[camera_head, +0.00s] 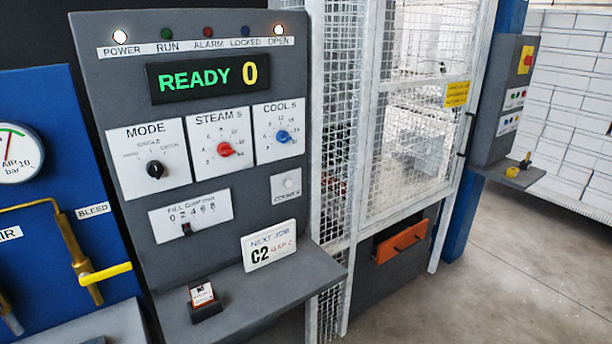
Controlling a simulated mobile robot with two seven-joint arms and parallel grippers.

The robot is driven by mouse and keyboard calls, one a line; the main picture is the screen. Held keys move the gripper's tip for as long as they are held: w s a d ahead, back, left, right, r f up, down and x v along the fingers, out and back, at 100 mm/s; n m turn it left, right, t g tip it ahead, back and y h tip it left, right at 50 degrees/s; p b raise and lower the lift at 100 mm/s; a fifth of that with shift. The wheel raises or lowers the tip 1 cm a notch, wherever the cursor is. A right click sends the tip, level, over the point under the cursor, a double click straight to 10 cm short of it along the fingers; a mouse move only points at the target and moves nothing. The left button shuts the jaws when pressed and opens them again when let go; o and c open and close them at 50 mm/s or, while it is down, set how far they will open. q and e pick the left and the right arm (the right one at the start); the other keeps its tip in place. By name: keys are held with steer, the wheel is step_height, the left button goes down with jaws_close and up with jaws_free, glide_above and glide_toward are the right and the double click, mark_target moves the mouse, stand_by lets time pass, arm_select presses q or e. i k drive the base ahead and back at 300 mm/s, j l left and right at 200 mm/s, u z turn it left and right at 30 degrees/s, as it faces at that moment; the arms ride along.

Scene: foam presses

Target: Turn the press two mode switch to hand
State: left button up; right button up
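A grey control panel (118,82) stands at the left, close in front of me. Its white MODE plate (130,183) carries a black rotary knob (155,169). Small labels sit around the knob at left, top and right. The top one seems to read SINGLE; the side ones are too small to read surely. I cannot tell which mark the knob points to. No press number is readable on the panel. Neither of my grippers is in view.
Beside the MODE plate are a red STEAM knob (225,149) and a blue COOL knob (284,137). A ledge (245,293) juts out below, with a job card (268,247). A yellow-handled valve (105,273) is at left, a mesh cage (418,150) at right.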

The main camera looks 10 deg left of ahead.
mark_target(155, 170)
steer(key=u, duration=1.3)
